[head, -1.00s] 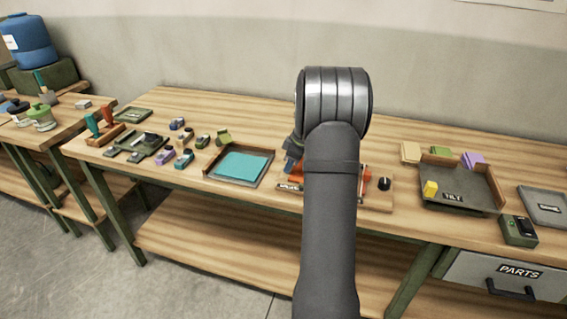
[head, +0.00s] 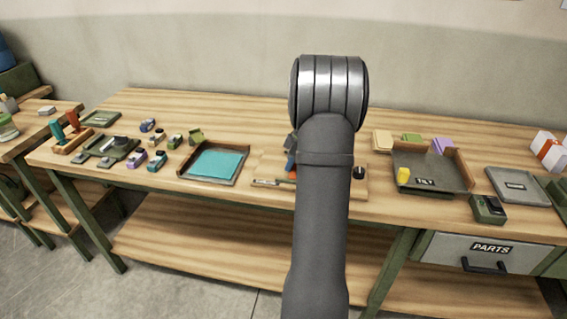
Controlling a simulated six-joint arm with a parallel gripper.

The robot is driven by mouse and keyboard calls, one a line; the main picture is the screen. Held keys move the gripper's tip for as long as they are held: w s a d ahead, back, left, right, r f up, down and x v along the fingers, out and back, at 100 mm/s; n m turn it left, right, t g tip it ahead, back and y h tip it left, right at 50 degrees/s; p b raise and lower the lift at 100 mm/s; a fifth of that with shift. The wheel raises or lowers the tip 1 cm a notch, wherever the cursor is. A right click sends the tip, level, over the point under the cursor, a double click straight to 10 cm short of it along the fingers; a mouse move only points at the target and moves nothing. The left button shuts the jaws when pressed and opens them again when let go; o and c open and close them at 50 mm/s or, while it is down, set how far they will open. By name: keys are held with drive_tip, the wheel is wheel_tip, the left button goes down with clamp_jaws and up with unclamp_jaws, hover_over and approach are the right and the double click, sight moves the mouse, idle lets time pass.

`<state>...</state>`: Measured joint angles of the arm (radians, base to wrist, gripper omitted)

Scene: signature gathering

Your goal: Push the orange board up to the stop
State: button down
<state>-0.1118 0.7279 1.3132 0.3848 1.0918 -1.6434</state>
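My arm stands in the middle of the head view and covers much of the wooden base board (head: 268,166) on the bench. A small orange patch (head: 292,176) shows just left of my arm; it may be part of the orange board, most of which is hidden. The stop cannot be made out. A dark and blue piece (head: 291,158) sticks out beside my arm above the orange patch and may be part of my gripper. The fingertips are hidden, so its opening and any contact with the board cannot be seen.
Left of the base board is a tray with a teal sheet (head: 217,163). Several small stamps and blocks lie farther left. A PARTS drawer (head: 490,249) is below.

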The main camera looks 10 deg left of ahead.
drive_tip(key=shift+d+f, duration=0.1)
drive_tip(key=shift+d, duration=0.15)
drive_tip(key=a, duration=0.2)
drive_tip(key=a+r, duration=0.1)
drive_tip(key=a, duration=0.1)
drive_tip(key=shift+a, duration=0.15)
drive_tip(key=v, duration=0.9)
drive_tip(key=x, duration=0.8)
drive_tip(key=shift+a+f, duration=0.1)
drive_tip(key=shift+f, duration=0.25)
drive_tip(key=shift+d+f, duration=0.55)
drive_tip(key=shift+d, duration=1.4)
